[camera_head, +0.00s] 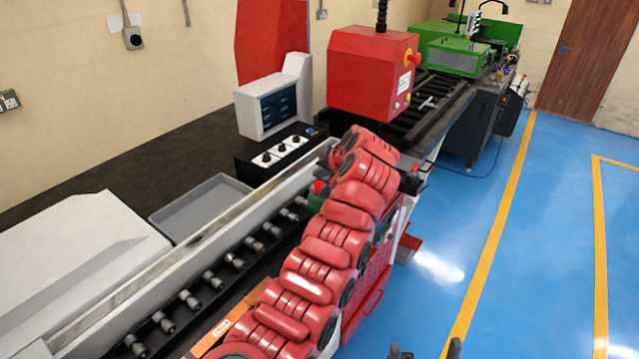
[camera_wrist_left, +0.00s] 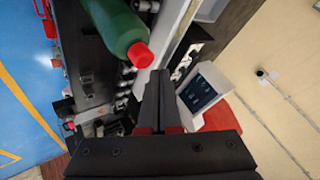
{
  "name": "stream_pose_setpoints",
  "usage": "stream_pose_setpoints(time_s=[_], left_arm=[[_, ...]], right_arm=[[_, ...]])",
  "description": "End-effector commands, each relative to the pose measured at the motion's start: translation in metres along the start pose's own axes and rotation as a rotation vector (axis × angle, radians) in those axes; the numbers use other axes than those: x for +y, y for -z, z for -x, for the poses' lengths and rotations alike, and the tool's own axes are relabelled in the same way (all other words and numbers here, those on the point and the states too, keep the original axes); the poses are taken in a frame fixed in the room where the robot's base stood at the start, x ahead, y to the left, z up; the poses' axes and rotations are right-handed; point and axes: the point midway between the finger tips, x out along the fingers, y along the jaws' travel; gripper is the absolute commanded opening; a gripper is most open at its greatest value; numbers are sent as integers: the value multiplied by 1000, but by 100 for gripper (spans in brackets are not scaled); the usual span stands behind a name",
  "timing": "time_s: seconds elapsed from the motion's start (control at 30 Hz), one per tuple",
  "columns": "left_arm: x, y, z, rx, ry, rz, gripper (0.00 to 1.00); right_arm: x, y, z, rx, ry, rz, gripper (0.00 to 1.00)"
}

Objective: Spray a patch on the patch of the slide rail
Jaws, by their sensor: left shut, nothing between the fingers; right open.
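A green bottle with a red cap (camera_head: 318,188) stands beside the rail, partly hidden by my red left arm. It also shows close up in the left wrist view (camera_wrist_left: 118,28). My left gripper (camera_wrist_left: 158,82) is shut and empty, its fingers apart from the bottle in the picture. In the head view it is mostly hidden at the far end of the arm. The long pale slide rail (camera_head: 205,248) runs diagonally, with brownish marks along its face; I cannot tell which is the patch. My right gripper (camera_head: 425,350) is open, with only dark tips at the bottom edge.
A row of metal knobs (camera_head: 212,280) lines the rail. A grey tray (camera_head: 205,205), a black switch box (camera_head: 280,150) and a white screen unit (camera_head: 272,98) stand behind it. A red control box (camera_head: 370,75) hangs ahead. Blue floor (camera_head: 440,240) is clear at right.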

Motion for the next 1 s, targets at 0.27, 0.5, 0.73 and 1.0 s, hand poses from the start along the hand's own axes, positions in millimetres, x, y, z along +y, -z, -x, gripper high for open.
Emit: stream_pose_setpoints(time_s=[0.27, 0.5, 0.73, 1.0], left_arm=[[1, -1, -1, 0, 0, 0, 0], [5, -5, -7, 1, 0, 0, 0], [4, -4, -6, 0, 0, 0, 0], [5, -5, -7, 0, 0, 0, 0]], right_arm=[[0, 0, 2, 0, 0, 0, 100], [-1, -2, 12, 0, 0, 0, 100], [-1, -2, 12, 0, 0, 0, 100], [-1, -2, 13, 0, 0, 0, 100]])
